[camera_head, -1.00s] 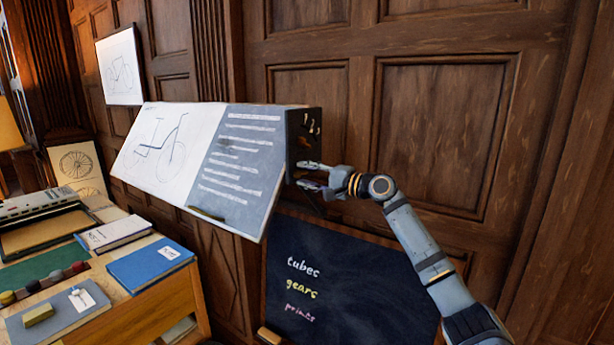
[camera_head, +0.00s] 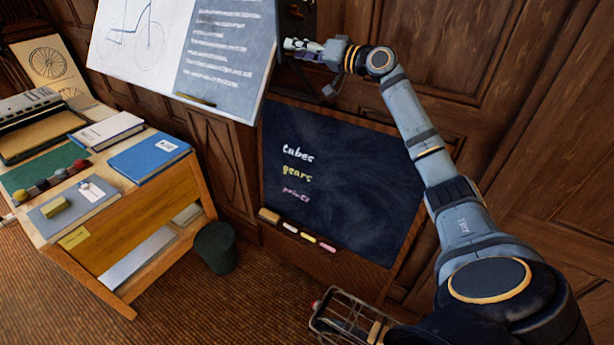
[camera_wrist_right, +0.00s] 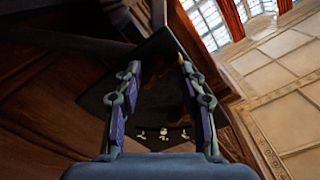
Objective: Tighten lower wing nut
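The drafting board (camera_head: 225,65) stands tilted at the top of the head view, with a bicycle drawing and a written sheet on it. My right gripper (camera_head: 293,49) is beside its right side, by the dark side plate (camera_head: 297,14). In the right wrist view, my right gripper (camera_wrist_right: 160,88) is open, fingers apart with nothing between the tips. I cannot tell which is the lower one, or whether the fingers touch anything. My left gripper is not in view.
A blackboard (camera_head: 340,215) leans on the panelled wall below my right arm. A wooden desk (camera_head: 150,232) with books stands left, a dark bin (camera_head: 216,247) beside it. A wire basket (camera_head: 345,318) is at bottom centre. Floor shows in front.

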